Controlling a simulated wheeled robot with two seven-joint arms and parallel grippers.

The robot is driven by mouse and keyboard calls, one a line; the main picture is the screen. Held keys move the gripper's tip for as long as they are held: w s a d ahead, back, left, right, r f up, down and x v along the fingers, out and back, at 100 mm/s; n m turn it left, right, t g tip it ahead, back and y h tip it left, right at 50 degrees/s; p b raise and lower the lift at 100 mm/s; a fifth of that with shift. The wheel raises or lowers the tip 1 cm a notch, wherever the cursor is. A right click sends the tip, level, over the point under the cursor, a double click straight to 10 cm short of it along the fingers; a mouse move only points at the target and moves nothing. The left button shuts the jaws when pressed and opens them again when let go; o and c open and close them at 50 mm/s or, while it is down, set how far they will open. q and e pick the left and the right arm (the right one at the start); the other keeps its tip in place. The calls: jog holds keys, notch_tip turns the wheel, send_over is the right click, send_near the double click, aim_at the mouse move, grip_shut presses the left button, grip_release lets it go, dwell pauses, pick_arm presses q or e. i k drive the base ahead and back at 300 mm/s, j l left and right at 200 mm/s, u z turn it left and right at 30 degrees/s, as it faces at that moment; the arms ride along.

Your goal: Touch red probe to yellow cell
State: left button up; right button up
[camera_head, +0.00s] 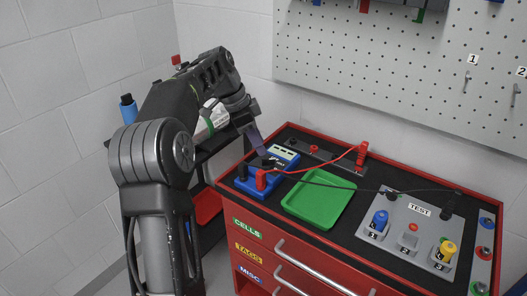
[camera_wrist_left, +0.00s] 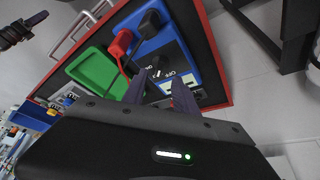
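The red probe (camera_head: 362,154) stands in a grey strip at the back of the cart. A red lead runs from it to the red plug (camera_head: 261,179) on the blue meter (camera_head: 284,157). The yellow cell (camera_head: 446,250) stands upright in the grey TEST plate (camera_head: 405,238), at its right front. My left gripper (camera_head: 265,157) is over the meter, far left of the probe and cell. In the left wrist view its fingers (camera_wrist_left: 161,80) are apart with nothing between them, near the meter's ON/OFF switch (camera_wrist_left: 157,73). A dark shape at that view's upper left looks like my right gripper (camera_wrist_left: 25,30).
An empty green tray (camera_head: 319,205) lies between meter and TEST plate. A blue cell (camera_head: 380,221) stands at the plate's left. A black lead crosses the tray to a black probe (camera_head: 450,203) at the plate's back right. A pegboard (camera_head: 400,70) is on the wall behind.

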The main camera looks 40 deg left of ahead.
aim_at(360, 162)
jog(key=k, duration=1)
